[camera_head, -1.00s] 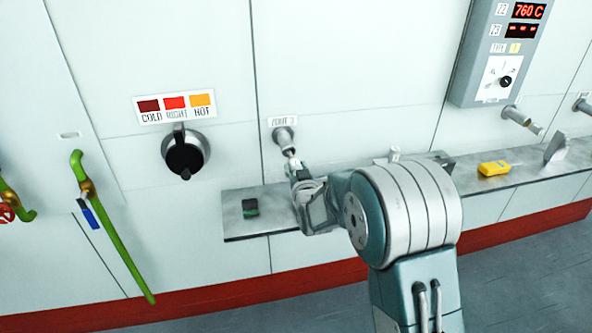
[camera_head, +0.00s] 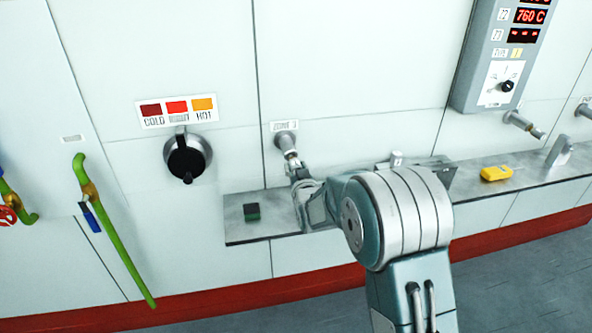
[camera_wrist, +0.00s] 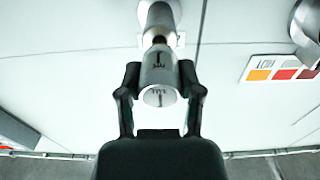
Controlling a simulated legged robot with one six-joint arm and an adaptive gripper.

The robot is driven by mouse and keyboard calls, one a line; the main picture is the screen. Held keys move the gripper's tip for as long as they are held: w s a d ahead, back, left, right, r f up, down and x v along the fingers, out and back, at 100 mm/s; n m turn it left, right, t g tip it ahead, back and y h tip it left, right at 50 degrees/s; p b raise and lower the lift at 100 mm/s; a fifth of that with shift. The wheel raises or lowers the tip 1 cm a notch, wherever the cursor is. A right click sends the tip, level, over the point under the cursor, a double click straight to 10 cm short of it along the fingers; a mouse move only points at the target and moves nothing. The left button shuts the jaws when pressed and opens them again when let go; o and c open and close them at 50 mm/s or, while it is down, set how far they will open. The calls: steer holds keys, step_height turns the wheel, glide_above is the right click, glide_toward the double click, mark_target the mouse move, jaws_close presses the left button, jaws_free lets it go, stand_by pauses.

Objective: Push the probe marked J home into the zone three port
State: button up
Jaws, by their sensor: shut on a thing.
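The zone three port (camera_head: 285,139) is a short grey metal tube on the wall under a small label that seems to read ZONE 3. In the wrist view the port (camera_wrist: 160,18) is at the top centre. My gripper (camera_head: 296,170) is just below and in front of it in the head view. In the wrist view my gripper (camera_wrist: 159,82) is shut on the probe (camera_wrist: 158,72), a grey metal cylinder with a dark mark I cannot read clearly. The probe lines up with the port; a dark narrow part shows at the port mouth. How deep it sits is unclear.
A black dial (camera_head: 187,158) is left of the port. A control box (camera_head: 503,55) and another port (camera_head: 520,120) are at the right.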

steer(key=shift+w+a, duration=0.15)
steer(key=shift+w, duration=0.5)
steer(key=o, duration=1.2)
steer(key=shift+c, duration=0.2)
steer(key=v, duration=1.1)
steer(key=shift+s, duration=0.4)
steer(key=s+d+r+m+g+h, duration=0.25)
steer(key=s+d+r+g, duration=0.35)
steer(key=s+d, duration=0.45)
steer(key=s+d+g+h, duration=0.1)
steer(key=s+d+g, duration=0.2)
steer(key=s, duration=0.8)
steer(key=s+d+r+g+h, duration=0.1)
steer(key=s+d+g, duration=0.1)
steer(key=s, duration=1)
steer(key=shift+d+r+m+g, duration=0.25)
steer(key=shift+d+m+g, duration=0.15)
steer(key=shift+d, duration=0.3)
